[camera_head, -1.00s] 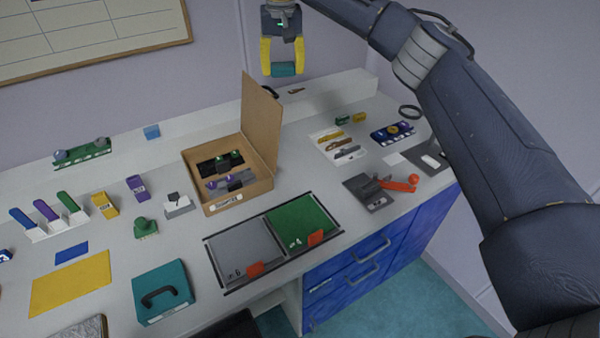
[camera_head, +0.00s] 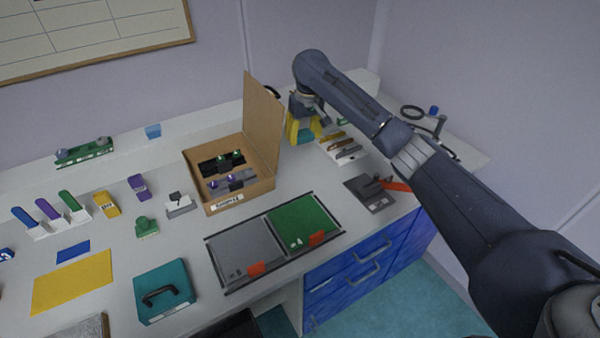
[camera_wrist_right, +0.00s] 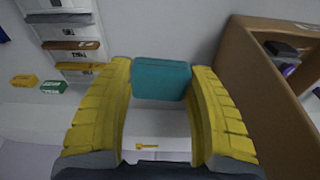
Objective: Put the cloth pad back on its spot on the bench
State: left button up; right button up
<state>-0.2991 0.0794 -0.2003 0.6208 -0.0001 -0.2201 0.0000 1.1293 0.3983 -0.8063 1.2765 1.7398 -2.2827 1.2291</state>
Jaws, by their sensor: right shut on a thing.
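My right gripper (camera_head: 304,134) is low over the back of the bench, just right of the cardboard box's raised lid. Its yellow fingers are shut on the teal cloth pad (camera_wrist_right: 161,80), which sits between the fingertips in the right wrist view. Below the pad in that view is a pale surface with a small yellow mark (camera_wrist_right: 147,146). I cannot tell whether the pad touches the bench (camera_head: 334,187). The pad's spot is not clearly identifiable. My left gripper is not in view.
The open cardboard box (camera_head: 238,197) stands close to the left of my right gripper; its wall (camera_wrist_right: 262,95) is close in the wrist view. A white card with strips (camera_head: 341,148) lies to the right. A green block (camera_wrist_right: 54,87) and a yellow block (camera_wrist_right: 24,81) are nearby.

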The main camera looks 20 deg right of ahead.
send_over(300, 171)
jog(key=shift+n, duration=0.4)
jog(key=f, duration=0.7)
jog(key=shift+s, duration=0.3)
jog(key=shift+d+f, duration=0.1)
jog(key=shift+f, duration=2.55)
jog(key=shift+f, duration=0.15)
jog(key=o, duration=1.1)
notch_tip(300, 171, up, 12)
jog(key=s, duration=0.1)
jog(key=shift+s+d, duration=0.2)
jog(key=shift+s, duration=0.15)
